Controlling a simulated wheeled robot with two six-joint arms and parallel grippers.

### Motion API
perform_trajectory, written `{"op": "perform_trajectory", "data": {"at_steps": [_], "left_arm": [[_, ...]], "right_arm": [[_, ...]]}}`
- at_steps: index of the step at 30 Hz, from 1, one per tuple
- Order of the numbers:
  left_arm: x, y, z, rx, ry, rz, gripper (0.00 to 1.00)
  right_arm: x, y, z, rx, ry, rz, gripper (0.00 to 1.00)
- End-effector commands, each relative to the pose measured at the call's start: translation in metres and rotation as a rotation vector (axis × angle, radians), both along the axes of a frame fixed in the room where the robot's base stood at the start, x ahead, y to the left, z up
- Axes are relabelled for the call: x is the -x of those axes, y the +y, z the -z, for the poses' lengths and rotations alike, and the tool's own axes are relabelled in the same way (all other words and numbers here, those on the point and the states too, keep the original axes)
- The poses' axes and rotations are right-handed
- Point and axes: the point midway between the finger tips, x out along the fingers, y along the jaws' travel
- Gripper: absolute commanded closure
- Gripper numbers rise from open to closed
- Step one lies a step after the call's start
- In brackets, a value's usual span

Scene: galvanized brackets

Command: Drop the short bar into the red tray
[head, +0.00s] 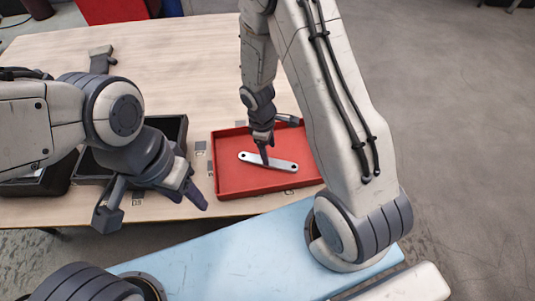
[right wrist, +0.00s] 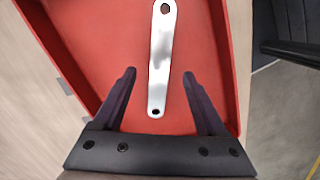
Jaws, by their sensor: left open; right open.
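The short bar (head: 284,165) is a flat silver strip with a hole at each end. It lies inside the red tray (head: 232,186); it also shows in the right wrist view (right wrist: 160,62), on the floor of the red tray (right wrist: 215,45). My right gripper (head: 265,158) is over the tray above the bar. In the right wrist view its fingers (right wrist: 160,85) are spread, with the bar's lower end between them and not gripped. My left gripper (head: 150,212) is open and empty at the table's front edge, left of the red tray.
A black tray (head: 183,135) stands left of the red tray, partly hidden by my left arm. A grey metal bracket (head: 101,58) lies at the back left of the wooden table (head: 180,60). Small labels lie near the trays. The table behind the trays is mostly clear.

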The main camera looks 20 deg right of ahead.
Motion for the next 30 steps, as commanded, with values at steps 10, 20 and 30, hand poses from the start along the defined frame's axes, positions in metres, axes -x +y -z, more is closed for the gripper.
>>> {"op": "perform_trajectory", "data": {"at_steps": [10, 20, 30], "left_arm": [[0.000, 0.000, -0.009, 0.000, 0.000, 0.000, 0.50], [0.000, 0.000, -0.010, 0.000, 0.000, 0.000, 0.50], [0.000, 0.000, -0.010, 0.000, 0.000, 0.000, 0.50]], "right_arm": [[-0.006, 0.006, -0.064, 0.000, -0.006, -0.001, 0.26], [-0.007, 0.010, -0.099, -0.001, 0.000, -0.001, 0.26], [-0.007, 0.010, -0.100, 0.000, 0.000, -0.001, 0.26]]}}
